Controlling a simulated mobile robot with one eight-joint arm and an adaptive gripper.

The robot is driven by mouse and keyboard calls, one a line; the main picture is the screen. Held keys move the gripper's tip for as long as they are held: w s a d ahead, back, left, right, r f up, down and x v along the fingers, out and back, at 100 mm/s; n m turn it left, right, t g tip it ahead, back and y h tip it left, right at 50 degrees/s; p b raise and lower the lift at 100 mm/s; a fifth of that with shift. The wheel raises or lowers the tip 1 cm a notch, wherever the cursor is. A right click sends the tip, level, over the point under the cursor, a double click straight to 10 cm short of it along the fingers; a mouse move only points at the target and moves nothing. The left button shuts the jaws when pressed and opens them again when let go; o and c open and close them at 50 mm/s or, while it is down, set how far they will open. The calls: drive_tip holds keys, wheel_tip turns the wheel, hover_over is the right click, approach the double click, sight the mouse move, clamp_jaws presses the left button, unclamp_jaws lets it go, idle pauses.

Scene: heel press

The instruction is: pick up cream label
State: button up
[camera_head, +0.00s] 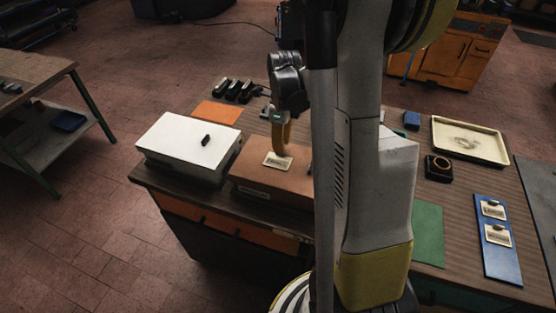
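A small cream label (275,162) with dark print lies on top of a brown box (250,168) in the middle of the table. My gripper (284,150) points down, its tips close to the label's right far edge. I cannot tell whether it touches the label, or how its fingers are set. Two more cream labels, one at the back (492,208) and one in front (497,236), lie on a blue board (503,265) at the right.
A white box (180,150) with a small dark object on its lid stands left of the brown box. Several black items (232,90) and an orange sheet (217,112) lie behind. A cream tray (440,147), black block (438,168) and green mat (428,230) are right. My arm hides the middle.

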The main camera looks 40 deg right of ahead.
sight(278, 159)
wheel_tip(278, 159, down, 4)
drive_tip(key=shift+d+f+b, duration=0.1)
drive_tip(key=shift+b, duration=0.3)
clamp_jaws()
drive_tip(key=shift+r, duration=0.2)
